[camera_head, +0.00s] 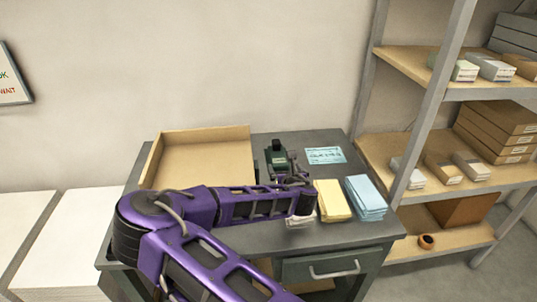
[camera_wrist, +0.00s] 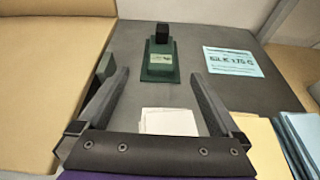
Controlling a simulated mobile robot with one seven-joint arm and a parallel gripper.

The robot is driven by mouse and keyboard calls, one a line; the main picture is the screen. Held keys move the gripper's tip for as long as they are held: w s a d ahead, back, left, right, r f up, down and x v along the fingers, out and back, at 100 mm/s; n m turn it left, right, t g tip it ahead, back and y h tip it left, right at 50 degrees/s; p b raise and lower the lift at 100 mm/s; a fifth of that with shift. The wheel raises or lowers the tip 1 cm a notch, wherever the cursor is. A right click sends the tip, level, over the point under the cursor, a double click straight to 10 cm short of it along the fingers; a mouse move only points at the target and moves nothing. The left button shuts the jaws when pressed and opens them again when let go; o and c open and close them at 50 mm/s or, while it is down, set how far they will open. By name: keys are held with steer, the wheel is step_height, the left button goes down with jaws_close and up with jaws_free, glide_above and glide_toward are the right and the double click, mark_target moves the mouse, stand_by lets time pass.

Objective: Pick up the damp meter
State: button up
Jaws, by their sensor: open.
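The damp meter appears to be the dark green device with a black top (camera_head: 277,157), on the grey desk right of the cardboard tray. It also shows in the wrist view (camera_wrist: 160,62), upright on a green base with a pale label on its front. My gripper (camera_wrist: 158,78) is open and empty, with its fingers spread on either side of the line to the meter. The meter stands beyond the fingertips, apart from them. In the head view my gripper (camera_head: 292,168) is partly hidden by my purple arm, close to the meter.
A cardboard tray (camera_head: 205,132) lies left of the meter. A blue printed card (camera_head: 325,156) lies to its right. White (camera_wrist: 168,121), yellow (camera_head: 334,200) and blue (camera_head: 366,197) paper stacks lie nearer the front. A shelf unit (camera_head: 455,186) stands at the right.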

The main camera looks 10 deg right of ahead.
steer(key=shift+f, duration=0.5)
glide_toward(278, 156)
steer(key=x, duration=0.4)
steer(key=shift+w+a+f, duration=0.15)
steer(key=shift+w+a, duration=0.05)
steer(key=shift+w, duration=0.05)
steer(key=shift+d+x, duration=0.2)
steer(key=shift+x, duration=2.35)
steer(key=c, duration=1.5)
